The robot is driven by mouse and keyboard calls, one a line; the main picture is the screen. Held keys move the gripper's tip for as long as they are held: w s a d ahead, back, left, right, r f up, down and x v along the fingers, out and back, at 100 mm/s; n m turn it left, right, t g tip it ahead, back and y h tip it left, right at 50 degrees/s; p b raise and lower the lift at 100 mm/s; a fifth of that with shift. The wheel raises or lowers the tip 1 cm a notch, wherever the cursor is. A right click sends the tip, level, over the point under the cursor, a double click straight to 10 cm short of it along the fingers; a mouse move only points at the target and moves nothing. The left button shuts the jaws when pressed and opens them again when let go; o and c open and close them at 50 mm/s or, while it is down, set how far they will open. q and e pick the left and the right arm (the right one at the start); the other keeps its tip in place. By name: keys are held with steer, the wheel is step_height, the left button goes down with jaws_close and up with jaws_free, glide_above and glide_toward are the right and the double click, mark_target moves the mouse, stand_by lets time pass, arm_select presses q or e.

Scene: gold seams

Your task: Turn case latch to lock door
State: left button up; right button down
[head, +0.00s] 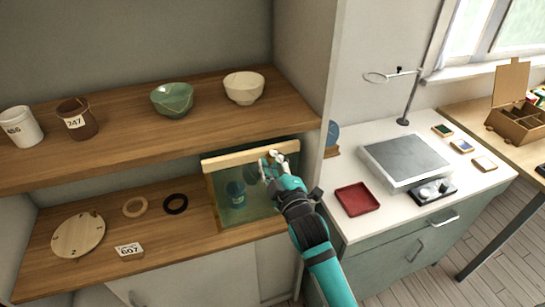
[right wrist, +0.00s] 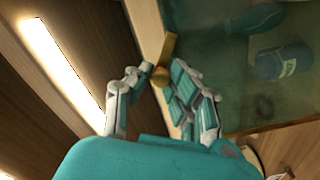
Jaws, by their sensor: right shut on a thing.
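The case (head: 232,160) stands on the lower shelf, with a pale wooden top rail and a greenish see-through door. A blue-green jar (head: 236,196) shows behind the door, and also in the right wrist view (right wrist: 283,63). The brass latch (right wrist: 169,48) sits on the pale frame in the right wrist view, with a round knob at its lower end. My right gripper (head: 268,163) is at the upper right of the case front. In the head view the hand mostly hides the latch. My left gripper is out of view.
The upper shelf (head: 130,128) above the case holds bowls and cups. Left of the case lie two rings (head: 135,207), a round wooden dial (head: 78,235) and a number card (head: 130,252). A shelf side panel stands close at right, with a white counter (head: 400,215) beyond.

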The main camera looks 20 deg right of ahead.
steer(key=m+p, duration=0.3)
steer(key=m, duration=0.3)
steer(key=shift+m, duration=0.3)
steer(key=m+p, duration=0.2)
steer(key=m, duration=0.2)
steer(key=shift+f+m, duration=0.1)
steer(key=shift+m, duration=0.3)
steer(key=c, duration=1.2)
jaws_free()
steer(key=shift+o, duration=0.2)
steer(key=s, duration=1.2)
steer(key=shift+d, duration=0.2)
